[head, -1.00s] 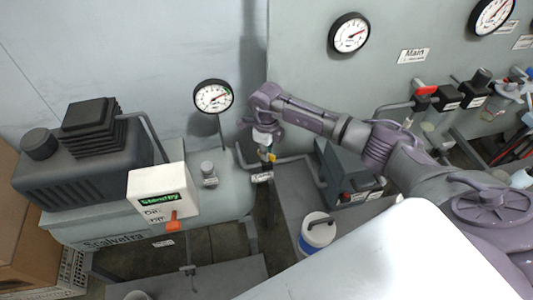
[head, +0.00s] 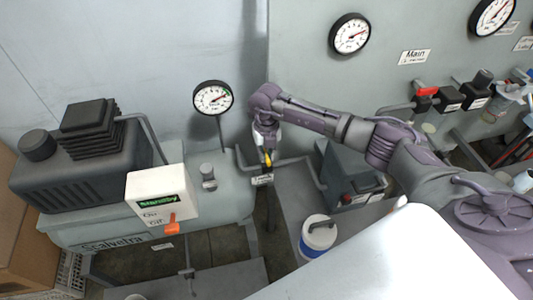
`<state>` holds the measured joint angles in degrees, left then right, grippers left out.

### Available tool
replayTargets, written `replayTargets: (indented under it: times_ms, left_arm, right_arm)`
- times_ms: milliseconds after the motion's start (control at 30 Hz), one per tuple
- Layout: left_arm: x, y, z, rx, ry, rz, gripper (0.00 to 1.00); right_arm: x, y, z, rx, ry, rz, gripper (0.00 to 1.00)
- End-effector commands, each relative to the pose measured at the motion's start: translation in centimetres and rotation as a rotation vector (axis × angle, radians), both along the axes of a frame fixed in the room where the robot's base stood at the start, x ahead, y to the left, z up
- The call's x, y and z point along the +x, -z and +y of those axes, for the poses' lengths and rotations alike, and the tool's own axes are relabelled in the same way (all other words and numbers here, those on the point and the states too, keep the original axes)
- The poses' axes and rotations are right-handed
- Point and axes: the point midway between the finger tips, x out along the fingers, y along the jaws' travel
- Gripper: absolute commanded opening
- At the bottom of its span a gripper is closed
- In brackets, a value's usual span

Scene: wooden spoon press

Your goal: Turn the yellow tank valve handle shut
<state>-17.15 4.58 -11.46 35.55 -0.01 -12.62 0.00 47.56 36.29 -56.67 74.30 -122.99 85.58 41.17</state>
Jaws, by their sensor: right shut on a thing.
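The yellow tank valve handle (head: 268,159) shows as a small yellow piece on the pipe right of the grey tank (head: 225,190), just above a small white label (head: 262,180). My right gripper (head: 267,151) points down from the end of my purple arm and is shut on the yellow handle. The fingers hide much of the handle, so its exact angle is hard to tell. My left gripper is not in view.
A round gauge (head: 213,98) stands behind the tank. A white control box (head: 162,195) with an orange switch is at its front. A white and blue container (head: 318,235) stands below my right arm. A red-handled valve (head: 427,91) is at the right.

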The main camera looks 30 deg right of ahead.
Motion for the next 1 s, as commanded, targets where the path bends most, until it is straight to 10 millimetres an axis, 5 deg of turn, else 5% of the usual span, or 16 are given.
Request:
replayTargets:
  times_ms: [667,700,833,1000]
  left_arm:
    - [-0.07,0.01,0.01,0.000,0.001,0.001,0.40]
    - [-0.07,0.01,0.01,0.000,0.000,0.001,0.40]
    - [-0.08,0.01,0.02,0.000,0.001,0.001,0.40]
    - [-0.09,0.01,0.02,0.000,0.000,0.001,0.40]
  right_arm:
    - [0.12,-0.14,-0.07,0.000,0.065,-0.003,0.00]
    - [0.13,-0.14,-0.07,0.000,0.066,-0.003,0.17]
    - [0.10,-0.11,-0.05,0.000,0.065,-0.003,0.38]
    - [0.05,-0.06,-0.03,0.000,0.063,-0.002,0.39]
